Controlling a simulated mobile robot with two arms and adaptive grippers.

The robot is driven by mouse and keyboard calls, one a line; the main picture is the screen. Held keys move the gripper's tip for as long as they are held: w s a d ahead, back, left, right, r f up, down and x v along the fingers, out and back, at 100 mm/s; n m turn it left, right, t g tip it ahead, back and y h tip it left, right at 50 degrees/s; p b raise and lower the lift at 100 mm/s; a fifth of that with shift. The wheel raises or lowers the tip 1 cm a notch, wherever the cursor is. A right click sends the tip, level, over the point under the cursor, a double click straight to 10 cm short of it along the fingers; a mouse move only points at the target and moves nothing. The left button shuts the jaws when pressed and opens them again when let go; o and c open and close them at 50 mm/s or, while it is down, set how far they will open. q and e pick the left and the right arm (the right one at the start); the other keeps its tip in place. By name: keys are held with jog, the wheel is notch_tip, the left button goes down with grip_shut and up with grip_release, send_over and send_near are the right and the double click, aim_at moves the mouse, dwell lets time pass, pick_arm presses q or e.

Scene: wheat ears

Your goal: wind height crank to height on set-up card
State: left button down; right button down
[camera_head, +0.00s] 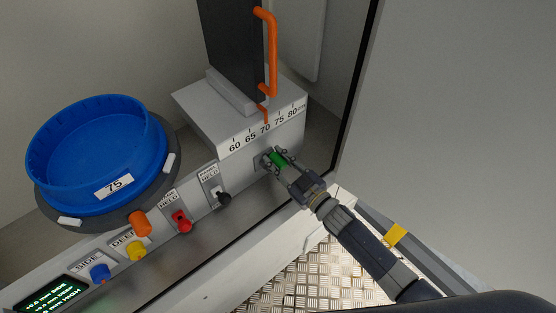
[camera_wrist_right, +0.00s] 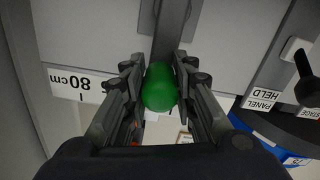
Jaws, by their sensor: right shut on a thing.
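My right gripper (camera_head: 279,159) is shut on the green knob (camera_head: 278,158) of the height crank, at the front face of the grey machine housing. In the right wrist view the green knob (camera_wrist_right: 159,88) sits between the two fingers. The height scale (camera_head: 264,129) runs from 60 to 80 cm along the housing edge. The orange pointer (camera_head: 266,116) stands close to the 70 mark. No set-up card can be made out clearly. My left gripper is out of view.
A blue round tub (camera_head: 100,150) marked 75 stands at the left. Orange, red (camera_head: 181,221), yellow (camera_head: 137,251) and blue (camera_head: 100,272) knobs and a black lever (camera_head: 223,197) line the panel. A small green-text display (camera_head: 50,296) is at lower left. An orange handle (camera_head: 271,50) rises behind the scale.

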jog(key=shift+w+d, duration=0.1)
jog(key=shift+w+d+f+m, duration=0.2)
jog(key=shift+w+d+m, duration=0.2)
jog(key=shift+m, duration=0.75)
jog(key=shift+w+d+f+m, duration=0.2)
jog(key=shift+d+m, duration=0.35)
jog(key=shift+m, duration=0.65)
jog(key=shift+w+d+f+m, duration=0.15)
jog(key=shift+w+d+m, duration=0.3)
jog(key=shift+m, duration=0.7)
jog(key=c, duration=1.3)
grip_release()
jog(key=shift+f, duration=0.1)
jog(key=v, duration=1.2)
